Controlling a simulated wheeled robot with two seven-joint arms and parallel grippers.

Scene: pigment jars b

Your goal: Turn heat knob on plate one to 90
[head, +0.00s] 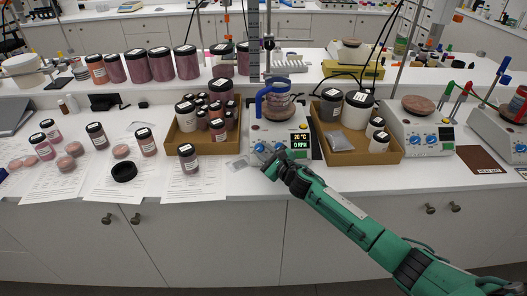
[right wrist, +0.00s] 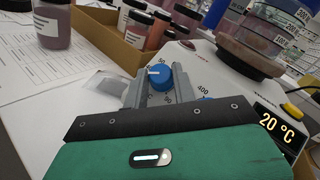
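The hot plate (head: 296,126) with the lit display stands at the middle of the bench, a blue-handled container on top. Its display (head: 299,141) reads 20 °C and 0 RPM; the temperature also shows in the right wrist view (right wrist: 281,131). My right gripper (head: 270,160) is at the plate's front left. In the right wrist view its grey fingers (right wrist: 153,92) lie on either side of a blue knob (right wrist: 158,76) with a pale pointer mark. I cannot tell whether they touch it. A second blue knob is mostly hidden behind the right finger. My left gripper is not in view.
A cardboard tray (head: 205,150) of jars stands left of the plate, another (head: 352,158) right of it. Two more hot plates (head: 420,135) (head: 500,130) stand farther right. Papers and loose jars cover the left bench.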

